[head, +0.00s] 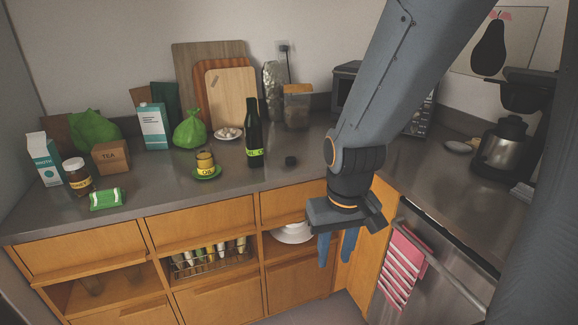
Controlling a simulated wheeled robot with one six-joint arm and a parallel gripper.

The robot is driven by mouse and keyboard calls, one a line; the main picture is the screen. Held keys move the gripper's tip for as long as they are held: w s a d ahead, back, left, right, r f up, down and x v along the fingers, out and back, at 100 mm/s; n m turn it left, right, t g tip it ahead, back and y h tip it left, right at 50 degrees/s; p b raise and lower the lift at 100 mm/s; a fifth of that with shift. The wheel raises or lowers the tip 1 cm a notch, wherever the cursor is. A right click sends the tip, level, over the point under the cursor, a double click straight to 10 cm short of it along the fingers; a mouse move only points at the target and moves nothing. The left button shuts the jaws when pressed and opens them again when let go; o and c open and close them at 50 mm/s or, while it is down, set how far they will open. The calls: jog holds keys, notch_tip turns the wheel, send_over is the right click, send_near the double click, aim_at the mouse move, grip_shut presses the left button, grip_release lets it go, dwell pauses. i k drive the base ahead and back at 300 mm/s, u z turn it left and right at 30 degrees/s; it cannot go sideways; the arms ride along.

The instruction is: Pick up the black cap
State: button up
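My gripper (336,248) hangs in front of the counter's front edge, to the right of the cap and lower in the picture. Its two blue fingers point down, with a gap between them. Nothing shows between the fingers.
The counter (240,187) around the cap's front and right is clear. A small yellow-labelled jar (205,161) on a green dish, a clear canister (297,108) and cutting boards (231,100) stand left and behind. A steel coffee pot (503,150) stands at right.

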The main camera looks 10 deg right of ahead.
aim_at(290, 161)
jog(key=u, duration=0.4)
jog(key=i, duration=1.05)
jog(key=z, duration=0.15)
